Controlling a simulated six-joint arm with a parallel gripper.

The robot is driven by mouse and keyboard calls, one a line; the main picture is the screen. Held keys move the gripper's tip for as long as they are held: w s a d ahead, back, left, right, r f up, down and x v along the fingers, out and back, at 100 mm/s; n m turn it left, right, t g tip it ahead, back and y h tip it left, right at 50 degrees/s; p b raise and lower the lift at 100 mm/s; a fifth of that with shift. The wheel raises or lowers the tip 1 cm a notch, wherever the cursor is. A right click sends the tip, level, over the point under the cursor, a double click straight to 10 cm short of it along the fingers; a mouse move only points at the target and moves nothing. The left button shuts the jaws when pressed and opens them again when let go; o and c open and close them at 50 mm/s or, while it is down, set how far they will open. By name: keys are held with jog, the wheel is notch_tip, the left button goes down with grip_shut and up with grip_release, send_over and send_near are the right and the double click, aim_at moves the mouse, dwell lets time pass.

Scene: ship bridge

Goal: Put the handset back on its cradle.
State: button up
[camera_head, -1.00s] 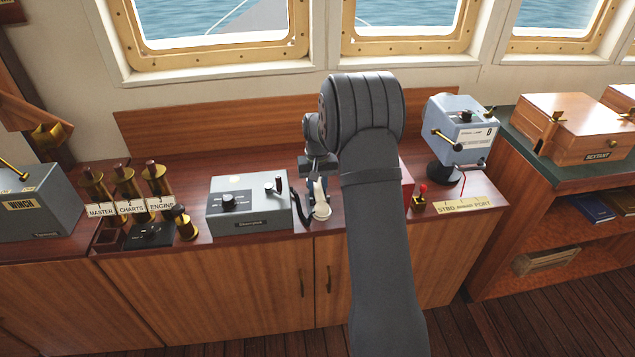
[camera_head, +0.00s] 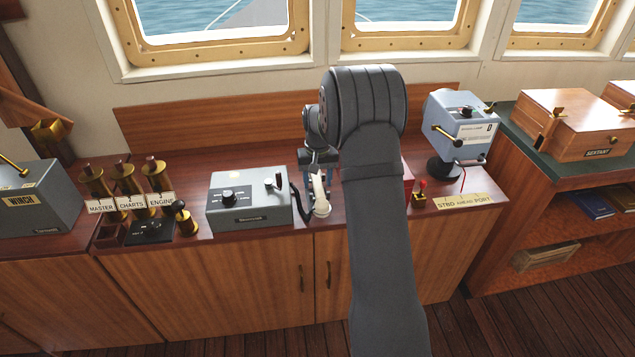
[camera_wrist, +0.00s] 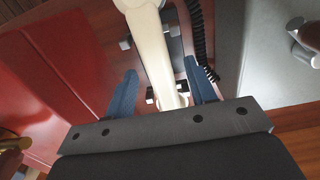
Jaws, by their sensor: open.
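The cream handset (camera_head: 319,195) shows beside my arm on the counter, right of the grey box. In the wrist view the handset (camera_wrist: 151,45) runs lengthwise between the two blue fingers of my gripper (camera_wrist: 163,90). The fingers are open, one on each side, with a gap to the handset. A dark piece with small light blocks, possibly the cradle (camera_wrist: 174,47), lies under and beside the handset; most of it is hidden. A black coiled cord (camera_wrist: 198,35) runs along the handset's right side. In the head view my gripper (camera_head: 318,178) is largely hidden behind my wrist.
A grey box with knobs (camera_head: 248,202) stands close left of the handset. A red box (camera_wrist: 55,70) stands close on the other side. Brass levers (camera_head: 125,190) stand left.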

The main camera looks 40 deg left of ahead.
notch_tip(320, 180, up, 16)
jog(key=shift+r, duration=0.15)
dwell(0.3)
notch_tip(320, 180, down, 17)
jog(key=shift+f, duration=0.2)
jog(key=shift+r, duration=0.95)
